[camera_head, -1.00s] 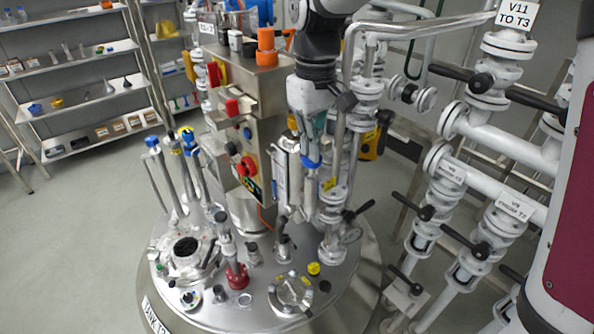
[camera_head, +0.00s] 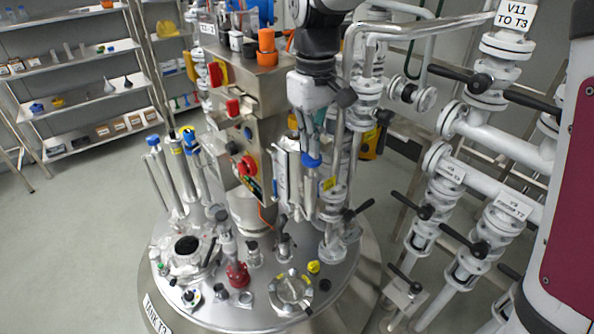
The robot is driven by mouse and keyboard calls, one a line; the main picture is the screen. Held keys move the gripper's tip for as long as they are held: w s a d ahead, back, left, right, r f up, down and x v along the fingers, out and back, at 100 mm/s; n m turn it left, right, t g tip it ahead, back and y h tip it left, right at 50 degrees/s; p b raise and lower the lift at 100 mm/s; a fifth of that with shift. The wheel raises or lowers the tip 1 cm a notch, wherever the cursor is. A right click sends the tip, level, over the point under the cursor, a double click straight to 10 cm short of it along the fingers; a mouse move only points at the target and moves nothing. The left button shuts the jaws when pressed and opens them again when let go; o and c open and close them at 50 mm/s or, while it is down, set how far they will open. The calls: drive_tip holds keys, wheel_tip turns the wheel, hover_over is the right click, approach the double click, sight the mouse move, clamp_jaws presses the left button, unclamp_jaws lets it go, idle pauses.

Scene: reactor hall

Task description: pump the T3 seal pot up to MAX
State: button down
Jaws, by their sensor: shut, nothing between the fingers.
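The T3 tank's round steel top (camera_head: 215,318) fills the lower middle. A slim upright metal cylinder with a sight strip (camera_head: 283,180), which looks like the seal pot, stands on its right half. A blue knob (camera_head: 311,161) sits at the upper right of this cylinder, beside a yellow tag (camera_head: 329,184). My gripper (camera_head: 310,147) points down from above, shut and empty, with its fingertips just above or at the blue knob. I cannot tell whether they touch it. The level and the MAX mark are too small to read.
A steel control box (camera_head: 240,110) with a red button stands close left of my gripper. White pipes and black-handled valves (camera_head: 480,249) crowd the right. Several fittings and a red valve (camera_head: 237,274) stand on the tank top. Shelves (camera_head: 85,110) are far left, with clear floor before them.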

drive_tip(key=shift+f, duration=1.6)
drive_tip(key=shift+r, duration=0.1)
drive_tip(key=shift+r+p, duration=0.45)
drive_tip(key=shift+r, duration=1.6)
drive_tip(key=shift+f, duration=0.2)
